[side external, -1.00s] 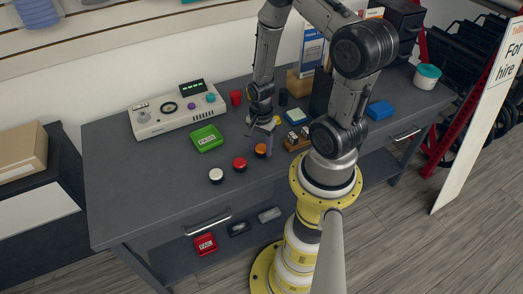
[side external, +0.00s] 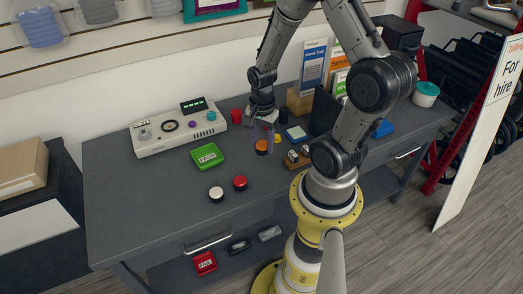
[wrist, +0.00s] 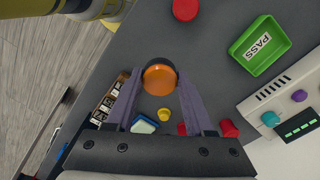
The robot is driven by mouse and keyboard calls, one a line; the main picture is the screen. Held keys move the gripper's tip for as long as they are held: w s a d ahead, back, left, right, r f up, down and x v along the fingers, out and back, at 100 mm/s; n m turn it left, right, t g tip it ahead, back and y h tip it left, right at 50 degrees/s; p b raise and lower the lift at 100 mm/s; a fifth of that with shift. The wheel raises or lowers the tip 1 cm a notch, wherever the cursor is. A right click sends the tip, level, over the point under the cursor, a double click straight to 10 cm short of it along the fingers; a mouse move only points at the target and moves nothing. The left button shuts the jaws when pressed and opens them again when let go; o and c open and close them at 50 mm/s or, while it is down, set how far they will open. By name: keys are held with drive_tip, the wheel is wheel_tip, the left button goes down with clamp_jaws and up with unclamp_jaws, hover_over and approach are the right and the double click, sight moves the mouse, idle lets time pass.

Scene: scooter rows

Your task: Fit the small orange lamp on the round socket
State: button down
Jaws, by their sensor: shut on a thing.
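The small orange lamp (side external: 261,147) has a domed orange top and a dark base. My gripper (side external: 263,138) is shut on it, and the wrist view shows the lamp (wrist: 160,78) between the two purple-grey fingertips. It appears held above the table. The pale console (side external: 178,128) stands at the back left of the table. A dark ring with a pale centre on its face looks like the round socket (side external: 170,126); it is empty and well to the left of my gripper. The wrist view shows only part of the console, without this ring.
A red lamp (side external: 240,183) and a white lamp (side external: 216,194) stand in front. The green PASS tray (side external: 207,156) lies between my gripper and the console. A red cup (side external: 236,116) stands beside the console. A small rack (side external: 296,157) is close to my gripper's right.

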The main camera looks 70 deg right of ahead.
drive_tip(key=shift+s+a+r+n, duration=0.1)
drive_tip(key=shift+r+n, duration=0.15)
drive_tip(key=shift+n, duration=0.05)
drive_tip(key=w+d+r+n, duration=0.2)
drive_tip(key=w+d+r, duration=0.15)
drive_tip(key=w, duration=0.25)
drive_tip(key=w+d+r+n, duration=0.2)
drive_tip(key=w+d+r, duration=0.15)
drive_tip(key=w, duration=0.35)
drive_tip(key=n, duration=0.5)
hover_over(170, 127)
wheel_tip(170, 127, down, 6)
drive_tip(key=shift+f, duration=2.7)
drive_tip(key=shift+f, duration=0.6)
drive_tip(key=shift+c, duration=1)
unclamp_jaws()
